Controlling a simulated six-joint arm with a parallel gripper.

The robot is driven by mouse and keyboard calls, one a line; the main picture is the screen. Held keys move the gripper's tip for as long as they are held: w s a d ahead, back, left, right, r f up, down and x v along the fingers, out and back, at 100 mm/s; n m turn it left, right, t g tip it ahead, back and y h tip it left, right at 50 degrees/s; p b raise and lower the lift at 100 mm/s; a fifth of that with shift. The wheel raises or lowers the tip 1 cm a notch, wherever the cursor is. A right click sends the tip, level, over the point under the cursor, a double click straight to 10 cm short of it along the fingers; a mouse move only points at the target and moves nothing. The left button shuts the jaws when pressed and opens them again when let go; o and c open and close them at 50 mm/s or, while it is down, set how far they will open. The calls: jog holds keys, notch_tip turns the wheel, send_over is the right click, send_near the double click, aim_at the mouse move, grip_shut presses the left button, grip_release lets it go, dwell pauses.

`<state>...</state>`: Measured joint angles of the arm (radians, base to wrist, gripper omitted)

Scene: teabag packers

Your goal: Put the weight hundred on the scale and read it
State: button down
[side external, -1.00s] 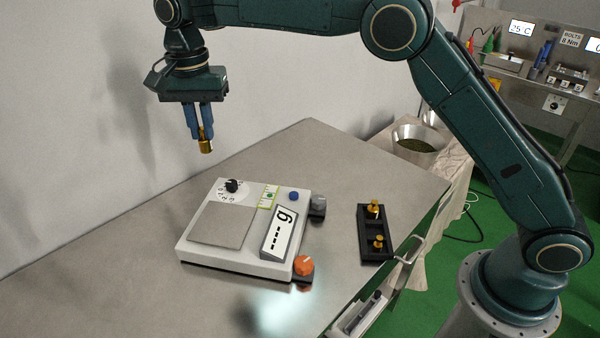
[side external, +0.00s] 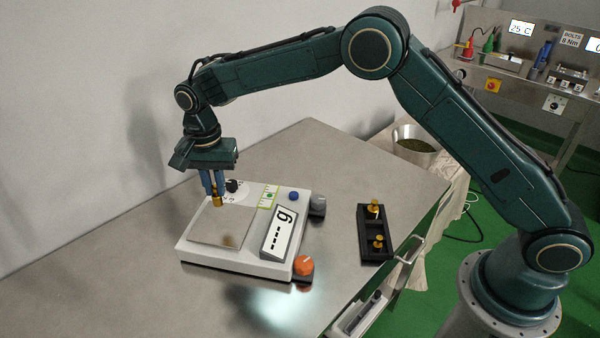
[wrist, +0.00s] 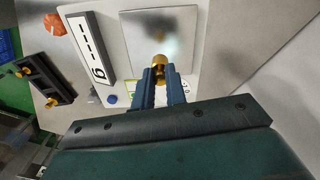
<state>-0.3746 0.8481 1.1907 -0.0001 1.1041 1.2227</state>
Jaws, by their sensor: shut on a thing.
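My gripper (side external: 216,197) is shut on a brass weight (side external: 217,201), held over the back part of the scale's pan. The weight also shows between the fingers in the wrist view (wrist: 159,63). I cannot tell whether its underside touches the pan. The white scale (side external: 188,254) has a square metal pan (side external: 222,228). Its display (side external: 279,233) shows dashes and a "g". A black knob (side external: 233,186) on the scale is partly behind my gripper. Any marking on the weight is not readable.
A black holder (side external: 366,246) with two brass weights (side external: 375,209) stands right of the scale. An orange knob (side external: 304,265), a grey knob (side external: 318,204) and a blue button (side external: 294,196) are at the scale's right side. The table's left part is bare.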

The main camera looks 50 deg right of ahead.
aim_at(219, 205)
jog(key=shift+f, duration=0.8)
jog(key=shift+f, duration=0.1)
jog(key=shift+f, duration=2.05)
jog(key=shift+f, duration=0.1)
jog(key=c, duration=1.4)
grip_release()
jog(key=shift+c, duration=0.2)
notch_tip(219, 205, up, 12)
jog(key=shift+r, duration=0.1)
